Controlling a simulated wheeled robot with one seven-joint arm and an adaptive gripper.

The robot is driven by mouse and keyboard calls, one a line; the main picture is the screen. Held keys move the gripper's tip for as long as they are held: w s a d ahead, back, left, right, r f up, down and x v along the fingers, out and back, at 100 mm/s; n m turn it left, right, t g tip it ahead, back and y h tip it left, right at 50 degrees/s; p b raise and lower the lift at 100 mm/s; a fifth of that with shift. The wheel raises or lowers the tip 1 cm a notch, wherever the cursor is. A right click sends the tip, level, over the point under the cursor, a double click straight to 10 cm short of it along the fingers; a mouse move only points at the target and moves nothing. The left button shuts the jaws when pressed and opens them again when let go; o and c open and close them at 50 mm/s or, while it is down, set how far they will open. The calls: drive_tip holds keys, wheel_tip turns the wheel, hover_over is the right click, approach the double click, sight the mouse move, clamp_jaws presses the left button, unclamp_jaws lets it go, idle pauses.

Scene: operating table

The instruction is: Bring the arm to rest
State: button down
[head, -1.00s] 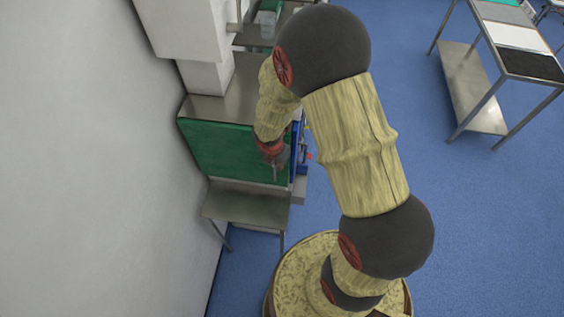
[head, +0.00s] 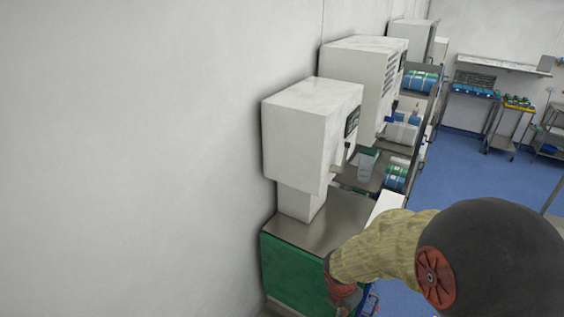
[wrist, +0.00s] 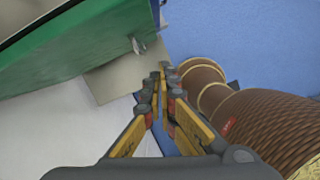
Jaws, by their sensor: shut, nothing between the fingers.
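My gripper (wrist: 163,80) shows in the wrist view with its yellow-and-grey fingers together and nothing between them. It points past the green panel (wrist: 85,45) of the cabinet, with a grey metal shelf (wrist: 110,80) and the blue floor beyond. In the head view my arm comes in from the lower right, bent at a large dark joint. Its red wrist end hangs beside the front of the green cabinet (head: 292,270). The fingertips are cut off or hidden there. I cannot tell the exact gap to the cabinet.
A white machine (head: 305,130) stands on the cabinet's steel top (head: 320,232) against the pale wall (head: 130,150). More machines and shelves line the wall behind. Blue floor (head: 470,165) is open to the right. Far tables (head: 515,120) hold coloured items.

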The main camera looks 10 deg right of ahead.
drive_tip(key=s+a+f+m+t+y+b, duration=0.1)
drive_tip(key=s+a+f+m+t+b, duration=0.1)
drive_tip(key=s+m+b, duration=0.5)
drive_tip(key=s+a+f+m+t+y+b, duration=0.1)
drive_tip(key=s+m+b, duration=0.7)
drive_tip(key=m+b, duration=0.9)
drive_tip(key=shift+a+f+t+b, duration=0.35)
drive_tip(key=shift+a+t+b, duration=0.3)
drive_tip(key=shift+b, duration=2.95)
drive_tip(key=shift+s, duration=0.1)
